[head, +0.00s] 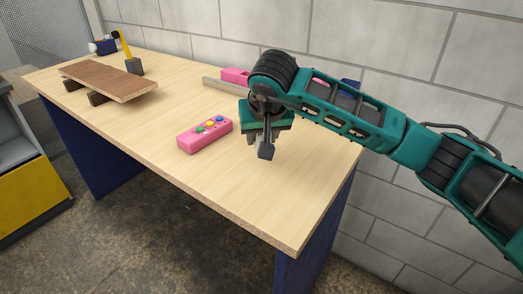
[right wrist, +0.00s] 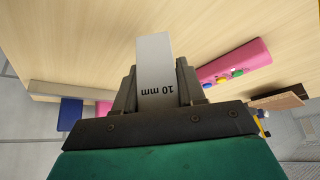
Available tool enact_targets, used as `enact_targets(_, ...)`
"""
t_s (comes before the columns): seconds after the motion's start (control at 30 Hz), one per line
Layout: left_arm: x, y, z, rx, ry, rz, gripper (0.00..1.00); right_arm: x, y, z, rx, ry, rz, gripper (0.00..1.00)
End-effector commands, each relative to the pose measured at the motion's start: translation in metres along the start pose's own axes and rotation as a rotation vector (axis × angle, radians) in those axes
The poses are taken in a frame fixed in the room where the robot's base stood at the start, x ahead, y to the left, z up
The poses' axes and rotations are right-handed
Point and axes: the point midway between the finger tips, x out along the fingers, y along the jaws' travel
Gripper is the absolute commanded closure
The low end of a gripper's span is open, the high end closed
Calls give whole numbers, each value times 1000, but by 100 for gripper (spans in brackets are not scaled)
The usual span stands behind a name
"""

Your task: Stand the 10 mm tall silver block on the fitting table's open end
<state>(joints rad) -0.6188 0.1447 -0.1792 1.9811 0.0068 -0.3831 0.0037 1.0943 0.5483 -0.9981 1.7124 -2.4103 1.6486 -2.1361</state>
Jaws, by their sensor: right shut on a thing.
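My right gripper (head: 265,148) is above the near right part of the light wooden table (head: 285,215). In the right wrist view, the gripper (right wrist: 155,85) is shut on the silver block (right wrist: 153,65), a pale grey bar marked "10 mm" standing out between the fingers. In the head view the fingers and wrist mostly hide the block. I cannot tell whether it touches the tabletop. The table's near right end is bare. My left gripper is not in view.
A pink box with coloured buttons (head: 204,135) lies left of the gripper. A brown board (head: 108,80) rests on dark supports at the far left, beside a dark block with a yellow handle (head: 134,66). A pink piece (head: 235,75) and a pale bar (head: 224,87) lie along the back edge.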

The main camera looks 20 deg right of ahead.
Motion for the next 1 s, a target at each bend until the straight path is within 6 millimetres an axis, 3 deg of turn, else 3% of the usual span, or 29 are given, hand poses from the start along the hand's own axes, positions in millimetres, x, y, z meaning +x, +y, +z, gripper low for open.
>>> enact_targets(0.3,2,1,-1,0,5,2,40,35,0,20,1,0,-1,99)
enact_targets(0.7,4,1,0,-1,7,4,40,40,0,23,0,2,0,99)
enact_targets(0.73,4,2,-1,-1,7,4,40,40,0,23,-1,0,0,59)
enact_targets(1.0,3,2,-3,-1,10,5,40,40,0,23,0,0,0,35)
